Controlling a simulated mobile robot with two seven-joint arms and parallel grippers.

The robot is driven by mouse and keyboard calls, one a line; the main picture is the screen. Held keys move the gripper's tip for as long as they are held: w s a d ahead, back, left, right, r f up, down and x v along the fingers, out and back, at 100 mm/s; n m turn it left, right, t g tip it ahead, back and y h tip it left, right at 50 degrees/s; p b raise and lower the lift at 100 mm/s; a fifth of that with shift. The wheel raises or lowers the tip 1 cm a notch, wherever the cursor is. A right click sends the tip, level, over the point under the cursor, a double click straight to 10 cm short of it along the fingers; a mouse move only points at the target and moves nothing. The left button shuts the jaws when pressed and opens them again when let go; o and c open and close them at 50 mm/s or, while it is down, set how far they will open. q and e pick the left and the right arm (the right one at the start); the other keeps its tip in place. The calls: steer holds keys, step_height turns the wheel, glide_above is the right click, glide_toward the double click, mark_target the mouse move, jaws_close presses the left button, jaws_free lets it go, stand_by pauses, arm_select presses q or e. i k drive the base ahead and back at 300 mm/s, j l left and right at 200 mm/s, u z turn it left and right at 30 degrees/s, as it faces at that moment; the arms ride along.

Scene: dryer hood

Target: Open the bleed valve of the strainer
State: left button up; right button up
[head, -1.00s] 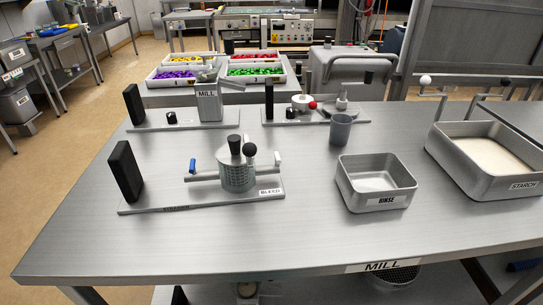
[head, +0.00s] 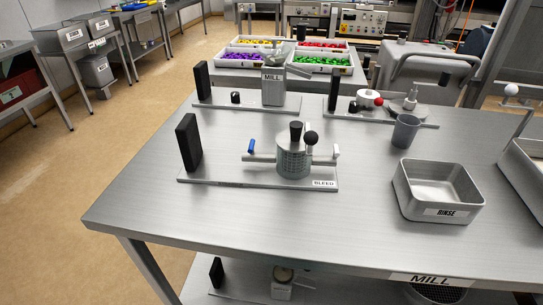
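The strainer (head: 294,161) is a grey mesh-sided cylinder with a black knob on its lid and a black ball handle. It stands on a flat metal base plate (head: 225,179) on the table. A pipe runs out on both sides, with a blue-handled valve (head: 251,146) at the left and a white-tipped lever (head: 336,151) at the right. A "BLEED" label (head: 324,184) is on the plate's right front corner. A black upright block (head: 189,143) stands at the plate's left end. Neither of my grippers is in view.
The steel table (head: 300,222) has free room in front of the strainer. A "RINSE" tray (head: 437,190) and a grey cup (head: 405,131) stand to the right. The mill (head: 273,87) and another plate-mounted fixture (head: 372,101) stand behind. Open floor lies left.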

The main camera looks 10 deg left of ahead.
mark_target(336, 154)
steer(key=l+u, duration=0.35)
steer(key=u, duration=0.15)
steer(key=l+u, duration=0.35)
steer(key=u, duration=0.15)
